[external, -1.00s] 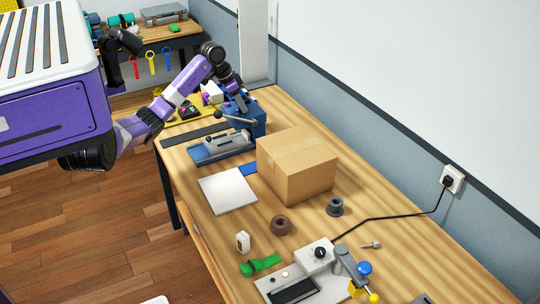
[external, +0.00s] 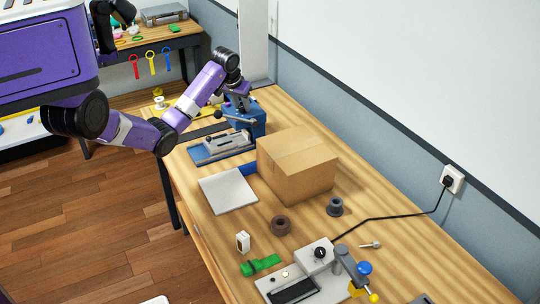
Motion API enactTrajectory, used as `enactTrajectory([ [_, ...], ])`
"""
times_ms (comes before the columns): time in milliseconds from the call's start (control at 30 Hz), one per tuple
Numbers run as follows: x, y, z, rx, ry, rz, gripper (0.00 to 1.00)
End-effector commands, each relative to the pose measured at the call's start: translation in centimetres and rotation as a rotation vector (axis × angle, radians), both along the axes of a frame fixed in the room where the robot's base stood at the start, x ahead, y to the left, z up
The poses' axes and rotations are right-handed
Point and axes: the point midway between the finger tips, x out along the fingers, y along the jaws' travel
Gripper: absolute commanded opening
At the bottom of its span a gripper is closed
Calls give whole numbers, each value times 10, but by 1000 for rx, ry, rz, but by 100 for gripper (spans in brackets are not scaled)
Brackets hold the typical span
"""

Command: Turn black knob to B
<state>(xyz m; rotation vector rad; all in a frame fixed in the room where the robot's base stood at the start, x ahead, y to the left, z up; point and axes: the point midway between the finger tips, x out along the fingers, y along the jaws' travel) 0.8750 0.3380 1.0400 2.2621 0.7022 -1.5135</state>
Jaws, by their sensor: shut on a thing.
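My gripper (external: 238,101) is at the far end of the workbench, pointing down at the top of a blue box-like fixture (external: 255,122). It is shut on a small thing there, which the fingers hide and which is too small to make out. A lever with a black ball end (external: 218,114) sticks out to the left of the fixture. A round black knob (external: 320,253) sits on a light grey box at the near end of the bench, far from my gripper. I cannot read any letter B.
A grey and blue vise (external: 222,147), a cardboard box (external: 297,165) and a white plate (external: 228,190) stand nearer on the bench. A black cable (external: 385,217) runs to the wall socket. A white pillar (external: 254,40) rises just behind my gripper.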

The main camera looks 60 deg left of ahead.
Motion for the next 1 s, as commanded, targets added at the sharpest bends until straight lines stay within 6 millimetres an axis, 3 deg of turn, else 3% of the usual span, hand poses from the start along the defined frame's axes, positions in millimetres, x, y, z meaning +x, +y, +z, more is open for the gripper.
enactTrajectory([
  [633,0,1,0,1,-1,54,0],
  [667,0,1,1,1,-1,54,33],
  [767,0,0,0,2,-1,53,52],
  [1000,0,0,0,0,-1,53,53],
])
